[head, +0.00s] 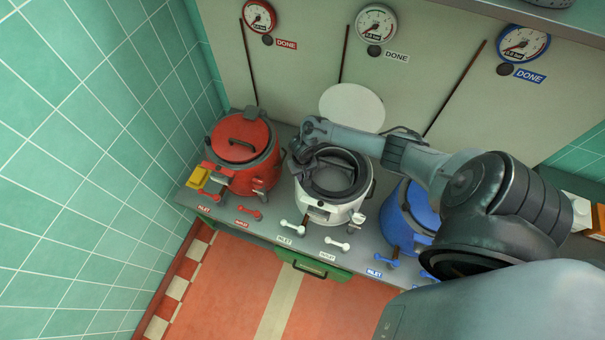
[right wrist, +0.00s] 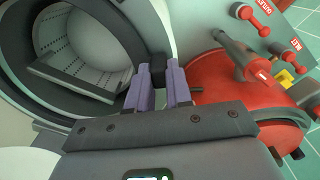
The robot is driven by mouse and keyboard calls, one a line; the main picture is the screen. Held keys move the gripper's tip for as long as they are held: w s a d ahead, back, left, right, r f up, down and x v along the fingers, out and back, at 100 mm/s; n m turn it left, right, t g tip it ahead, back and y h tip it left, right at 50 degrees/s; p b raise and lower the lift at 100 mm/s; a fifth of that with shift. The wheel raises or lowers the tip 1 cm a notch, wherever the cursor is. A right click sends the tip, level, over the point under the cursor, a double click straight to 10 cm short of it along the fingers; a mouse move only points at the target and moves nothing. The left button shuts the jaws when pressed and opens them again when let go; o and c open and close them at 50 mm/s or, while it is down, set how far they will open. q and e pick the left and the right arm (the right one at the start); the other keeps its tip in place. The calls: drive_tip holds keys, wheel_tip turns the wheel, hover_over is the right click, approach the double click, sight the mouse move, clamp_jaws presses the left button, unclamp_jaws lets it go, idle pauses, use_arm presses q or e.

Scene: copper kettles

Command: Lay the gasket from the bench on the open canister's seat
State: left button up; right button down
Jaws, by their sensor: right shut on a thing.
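The white canister (head: 325,208) stands in the middle of the bench. Its round white lid (head: 352,107) is swung up behind it, so its mouth is open. The gasket, a dark grey ring (head: 362,181), is over the mouth; it also shows in the right wrist view (right wrist: 160,22). My right gripper (head: 302,155) is at the canister's left rim, its purple fingers (right wrist: 161,85) shut on the gasket's black tab. I cannot tell whether the ring touches the seat or hangs just above it. My left gripper is out of view.
A closed red canister (head: 262,175) stands close on the left, near my right fingers. A blue canister (head: 398,222) stands right, partly under my right arm. Valve handles line the bench's front. A yellow block (head: 198,178) sits by the red canister. Gauges (head: 376,22) hang behind.

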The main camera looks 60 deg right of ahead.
drive_tip(key=shift+f, duration=0.1)
drive_tip(key=c, duration=1)
unclamp_jaws()
drive_tip(key=shift+o, duration=0.2)
wheel_tip(320, 180, up, 11)
drive_tip(key=p, duration=0.3)
drive_tip(key=shift+f, duration=0.1)
